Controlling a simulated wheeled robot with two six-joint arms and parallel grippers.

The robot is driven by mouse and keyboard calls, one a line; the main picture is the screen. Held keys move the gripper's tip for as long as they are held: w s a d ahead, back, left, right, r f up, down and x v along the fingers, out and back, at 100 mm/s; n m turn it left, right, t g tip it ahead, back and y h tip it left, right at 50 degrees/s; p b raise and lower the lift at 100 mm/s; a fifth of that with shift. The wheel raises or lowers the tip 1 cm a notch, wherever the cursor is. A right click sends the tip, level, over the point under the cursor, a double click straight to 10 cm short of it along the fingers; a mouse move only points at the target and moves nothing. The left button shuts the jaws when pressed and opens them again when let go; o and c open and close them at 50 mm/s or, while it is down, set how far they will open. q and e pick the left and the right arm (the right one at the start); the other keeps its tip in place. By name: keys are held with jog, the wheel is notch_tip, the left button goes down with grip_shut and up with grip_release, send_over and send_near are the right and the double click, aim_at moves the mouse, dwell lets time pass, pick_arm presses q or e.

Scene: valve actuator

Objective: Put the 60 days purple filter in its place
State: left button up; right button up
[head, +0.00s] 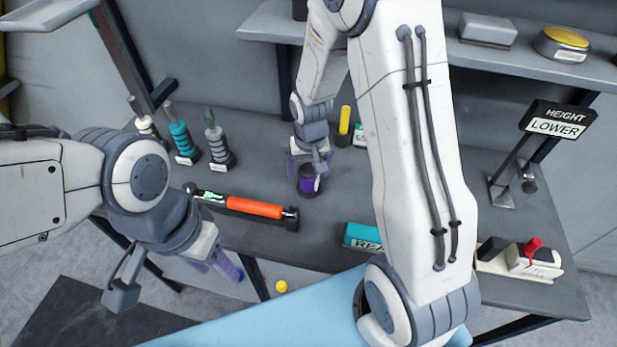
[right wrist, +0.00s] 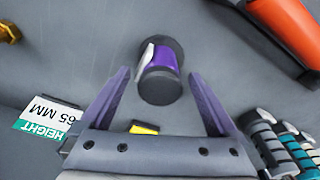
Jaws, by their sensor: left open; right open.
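The purple filter (head: 307,183) is a short cylinder with dark ends and a white label on its side, standing on the grey table near its middle. The label's text is too small to read. My right gripper (head: 308,163) is open just above it. In the right wrist view, the purple filter (right wrist: 165,58) shows between and slightly beyond the two open fingertips (right wrist: 159,76), with a gap on both sides. My left gripper (head: 222,268) is open and empty near the table's front left edge. I cannot tell which spot is the filter's place.
An orange cylinder with black ends (head: 255,207) lies left of the filter. Several ribbed posts (head: 182,142) stand at the back left. A yellow cylinder (head: 344,121), a teal box (head: 362,237), a red-switch box (head: 533,258) and a HEIGHT LOWER sign (head: 556,120) stand rightward. A shelf (head: 520,58) overhangs behind.

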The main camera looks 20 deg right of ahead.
jog(key=shift+w+f, duration=0.2)
jog(key=shift+f, duration=1.25)
grip_shut()
jog(key=shift+r, duration=0.1)
